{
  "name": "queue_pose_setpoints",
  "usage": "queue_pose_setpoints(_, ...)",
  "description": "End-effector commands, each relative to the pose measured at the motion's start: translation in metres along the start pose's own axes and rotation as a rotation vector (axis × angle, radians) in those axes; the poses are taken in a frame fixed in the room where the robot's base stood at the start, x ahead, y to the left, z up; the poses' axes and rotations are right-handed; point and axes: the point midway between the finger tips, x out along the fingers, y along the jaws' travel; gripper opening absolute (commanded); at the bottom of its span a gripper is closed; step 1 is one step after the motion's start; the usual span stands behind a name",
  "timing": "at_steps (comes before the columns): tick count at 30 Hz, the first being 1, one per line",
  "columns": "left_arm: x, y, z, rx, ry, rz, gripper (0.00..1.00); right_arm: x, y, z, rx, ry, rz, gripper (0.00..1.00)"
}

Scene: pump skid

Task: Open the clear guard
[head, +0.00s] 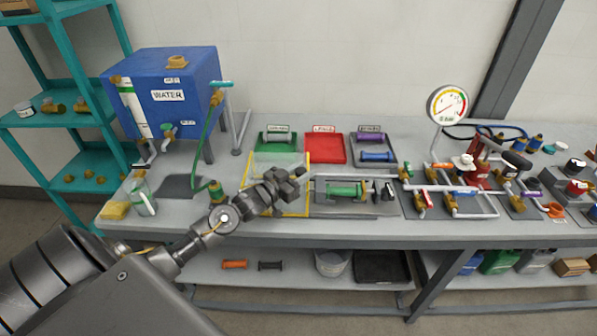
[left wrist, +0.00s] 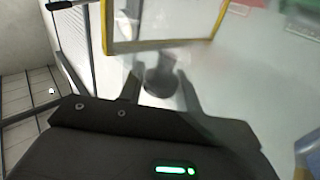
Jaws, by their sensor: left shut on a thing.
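The clear guard is a see-through panel with a yellow frame (head: 309,172), left of a green cylinder (head: 345,190) on the bench. My left gripper (head: 292,183) is in front of the panel and covers part of it. In the left wrist view the yellow frame (left wrist: 160,46) shows at the top. There the fingers of my left gripper (left wrist: 161,88) are closed around a dark round knob (left wrist: 160,72) by the clear panel. I cannot tell the panel's exact angle. My right gripper is not in view.
Pipes and valves (head: 470,180) with a gauge (head: 447,104) crowd the right.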

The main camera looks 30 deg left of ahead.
Motion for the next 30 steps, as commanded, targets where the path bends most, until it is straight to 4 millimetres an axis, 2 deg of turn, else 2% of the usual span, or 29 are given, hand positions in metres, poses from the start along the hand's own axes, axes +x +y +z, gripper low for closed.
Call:
queue_pose_setpoints(9,0.0,-0.002,-0.003,0.001,0.005,-0.002,0.0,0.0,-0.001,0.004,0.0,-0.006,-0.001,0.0)
queue_pose_setpoints(10,0.0,-0.002,-0.003,0.001,0.006,-0.003,0.38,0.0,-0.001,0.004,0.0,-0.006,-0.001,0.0)
queue_pose_setpoints(14,0.0,-0.002,-0.002,0.001,0.005,-0.003,0.55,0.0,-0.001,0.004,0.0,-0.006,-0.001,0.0)
queue_pose_setpoints(23,-0.003,-0.002,-0.001,0.001,0.002,-0.004,0.55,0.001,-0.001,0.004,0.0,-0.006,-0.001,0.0)
queue_pose_setpoints(26,-0.011,-0.003,0.001,0.001,0.001,-0.004,0.55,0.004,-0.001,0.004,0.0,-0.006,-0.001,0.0)
queue_pose_setpoints(30,-0.036,-0.002,0.004,0.002,0.0,-0.002,0.55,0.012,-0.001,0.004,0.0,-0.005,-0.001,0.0)
